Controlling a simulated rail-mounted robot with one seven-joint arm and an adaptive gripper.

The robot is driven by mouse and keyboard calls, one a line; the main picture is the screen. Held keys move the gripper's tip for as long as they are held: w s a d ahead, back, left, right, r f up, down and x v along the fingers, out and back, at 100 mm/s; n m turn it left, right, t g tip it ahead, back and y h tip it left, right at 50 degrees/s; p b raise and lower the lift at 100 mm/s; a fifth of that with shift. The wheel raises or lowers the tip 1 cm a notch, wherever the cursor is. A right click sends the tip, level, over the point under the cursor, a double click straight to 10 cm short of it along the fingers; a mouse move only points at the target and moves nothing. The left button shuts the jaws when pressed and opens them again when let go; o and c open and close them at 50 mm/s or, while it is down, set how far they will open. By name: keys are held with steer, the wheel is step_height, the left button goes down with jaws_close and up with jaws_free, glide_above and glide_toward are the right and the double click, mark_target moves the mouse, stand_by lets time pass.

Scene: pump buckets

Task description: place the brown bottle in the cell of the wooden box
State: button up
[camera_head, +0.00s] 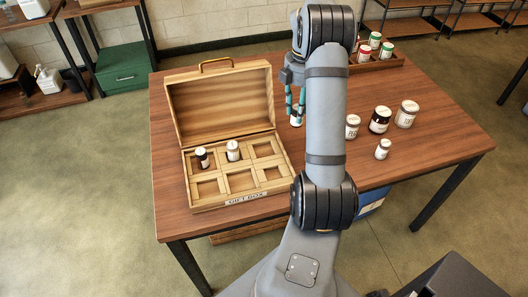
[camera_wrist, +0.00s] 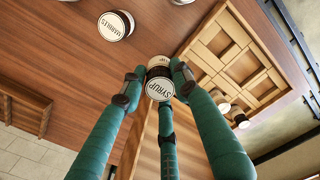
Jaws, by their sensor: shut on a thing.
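My gripper (camera_wrist: 157,82) has teal fingers and is shut on a small bottle (camera_wrist: 160,88) with a white face reading SYRUP and a dark brown band. In the head view my gripper (camera_head: 296,106) hangs over the table, right of the wooden box (camera_head: 240,199), and my arm partly hides it. The box is open, its lid raised at the back. A brown bottle (camera_head: 201,158) stands in its back-left cell and a white bottle (camera_head: 233,151) in the back-middle cell. The other cells look empty. The box also shows upper right in the wrist view (camera_wrist: 203,48).
Right of my arm stand a white jar (camera_head: 352,127), a dark jar (camera_head: 380,120), a larger white jar (camera_head: 407,114) and a small jar (camera_head: 383,149). A wooden tray (camera_head: 391,62) with several bottles is at the back right. The raised lid (camera_head: 222,103) is a tall obstacle.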

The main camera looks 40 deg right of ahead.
steer(key=shift+d+f, duration=0.15)
steer(key=shift+f, duration=0.15)
steer(key=shift+w+a+f+p, duration=0.2)
steer(key=shift+w+a+f, duration=0.7)
steer(key=shift+a+f, duration=0.8)
steer(key=shift+w+a+f+p, duration=0.15)
steer(key=shift+w+a+f, duration=0.7)
steer(key=shift+a+f, duration=0.85)
steer(key=shift+w+a+f+p, duration=0.2)
steer(key=shift+w+a+f, duration=0.7)
steer(key=shift+a+f, duration=0.8)
steer(key=shift+d+f, duration=0.25)
steer(key=shift+f, duration=0.05)
steer(key=o, duration=0.7)
steer(key=shift+f, duration=0.1)
steer(key=o, duration=0.5)
step_height(320, 180, up, 12)
steer(key=shift+r, duration=0.25)
